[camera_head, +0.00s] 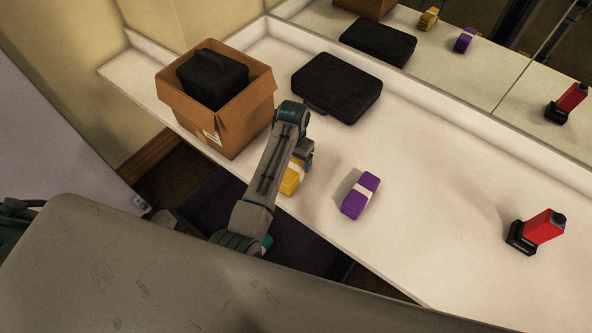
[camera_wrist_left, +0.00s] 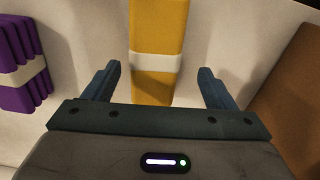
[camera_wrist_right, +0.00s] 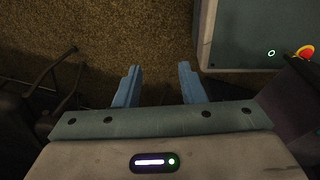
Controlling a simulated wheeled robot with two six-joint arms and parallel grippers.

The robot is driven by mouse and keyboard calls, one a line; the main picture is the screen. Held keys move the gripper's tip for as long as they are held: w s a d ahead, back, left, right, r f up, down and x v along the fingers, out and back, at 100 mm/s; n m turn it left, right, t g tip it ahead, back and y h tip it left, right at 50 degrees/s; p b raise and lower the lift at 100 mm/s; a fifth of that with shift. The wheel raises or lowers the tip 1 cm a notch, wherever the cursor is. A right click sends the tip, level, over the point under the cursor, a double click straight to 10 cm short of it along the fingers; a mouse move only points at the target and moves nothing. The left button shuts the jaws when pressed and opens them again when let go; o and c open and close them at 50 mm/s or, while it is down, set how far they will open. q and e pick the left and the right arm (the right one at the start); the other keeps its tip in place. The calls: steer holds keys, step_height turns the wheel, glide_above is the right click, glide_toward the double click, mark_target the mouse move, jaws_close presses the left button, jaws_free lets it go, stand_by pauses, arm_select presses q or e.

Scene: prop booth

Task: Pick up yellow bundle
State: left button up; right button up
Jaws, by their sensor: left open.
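The yellow bundle (camera_head: 291,179) with a white band lies on the white counter, partly hidden behind my left arm in the head view. In the left wrist view the yellow bundle (camera_wrist_left: 158,30) stands out between and beyond the two open fingers. My left gripper (camera_wrist_left: 160,85) is open and empty, with a finger to either side of the bundle's line; I cannot tell the exact gap. My right gripper (camera_wrist_right: 160,85) shows only in the right wrist view, fingers apart, with nothing between them, above a brown carpet.
A purple bundle (camera_head: 361,195) lies right of the yellow one. A cardboard box (camera_head: 243,127) holding a black bag (camera_head: 212,80) stands to the left. A black case (camera_head: 337,87) lies behind. A red and black object (camera_head: 541,228) stands at the right. A mirror backs the counter (camera_head: 430,190).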

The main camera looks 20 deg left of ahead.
mark_target(294, 166)
arm_select(q)
steer(key=f+p, duration=0.1)
steer(key=f, duration=0.1)
steer(key=s+f+p, duration=0.1)
steer(key=f, duration=0.1)
steer(key=shift+d+f, duration=0.2)
steer(key=shift+f, duration=0.05)
steer(key=shift+w+f, duration=0.1)
steer(key=shift+f, duration=0.35)
arm_select(e)
steer(key=shift+s+d+r, duration=0.1)
steer(key=shift+s+r, duration=0.25)
steer(key=shift+r, duration=0.3)
steer(key=shift+s+d+r, duration=0.1)
steer(key=shift+s+r, duration=0.2)
steer(key=shift+r, duration=0.3)
arm_select(q)
steer(key=c, duration=1.1)
steer(key=shift+c, duration=0.5)
steer(key=shift+w+r, duration=0.1)
